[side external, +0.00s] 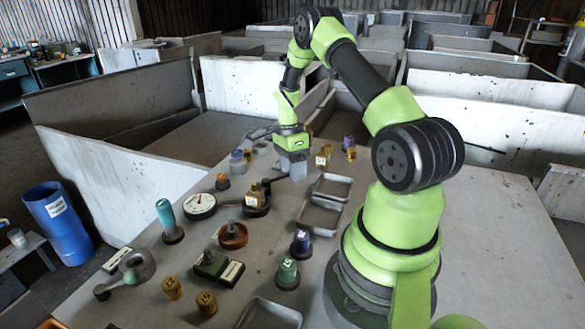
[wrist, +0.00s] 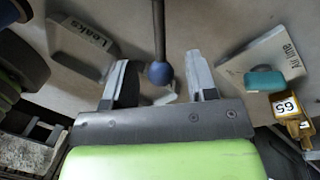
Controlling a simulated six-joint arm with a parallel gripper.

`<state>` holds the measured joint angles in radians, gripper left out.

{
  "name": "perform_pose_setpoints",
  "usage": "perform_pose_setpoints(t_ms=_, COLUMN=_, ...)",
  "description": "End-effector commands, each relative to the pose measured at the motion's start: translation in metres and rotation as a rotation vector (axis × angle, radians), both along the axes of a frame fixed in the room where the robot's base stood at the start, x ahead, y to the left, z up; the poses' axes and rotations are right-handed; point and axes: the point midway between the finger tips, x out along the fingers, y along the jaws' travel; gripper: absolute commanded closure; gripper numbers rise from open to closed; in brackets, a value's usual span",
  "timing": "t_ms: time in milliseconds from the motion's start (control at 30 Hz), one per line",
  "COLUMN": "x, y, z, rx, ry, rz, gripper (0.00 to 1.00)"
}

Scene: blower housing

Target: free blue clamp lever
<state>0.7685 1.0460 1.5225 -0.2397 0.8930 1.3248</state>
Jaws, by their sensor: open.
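The clamp lever shows in the wrist view as a dark rod with a blue ball knob (wrist: 160,73) at its end. The knob lies between my two fingers, with a visible gap on each side in that view. My gripper (wrist: 158,62) is open and holds nothing. In the side external view my gripper (side external: 292,168) points down, low over the far part of the table. The lever cannot be made out there. Its base is outside the wrist view.
In the wrist view, a "Leaks" plate (wrist: 83,45) lies left and an "Air line" plate (wrist: 268,58) right, near a yellow tagged part (wrist: 292,115). Grey trays (side external: 320,216), a gauge (side external: 200,205) and several knobs stand on the table (side external: 490,240); its right side is clear.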

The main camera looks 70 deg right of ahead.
Motion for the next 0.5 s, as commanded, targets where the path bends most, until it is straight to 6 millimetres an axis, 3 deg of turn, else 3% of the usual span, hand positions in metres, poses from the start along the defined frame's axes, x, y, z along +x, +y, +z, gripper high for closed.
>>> perform_pose_setpoints(t_ms=33, x=0.0, y=0.0, z=0.0002, rx=0.0, ry=0.0, rz=0.0, gripper=0.55)
perform_pose_setpoints(t_ms=233, x=0.0001, y=-0.0001, z=0.0004, rx=0.0, ry=0.0, rz=0.001, gripper=1.0)
perform_pose_setpoints(t_ms=500, x=-0.0006, y=0.0007, z=0.0005, rx=0.0, ry=0.0, rz=-0.014, gripper=1.0)
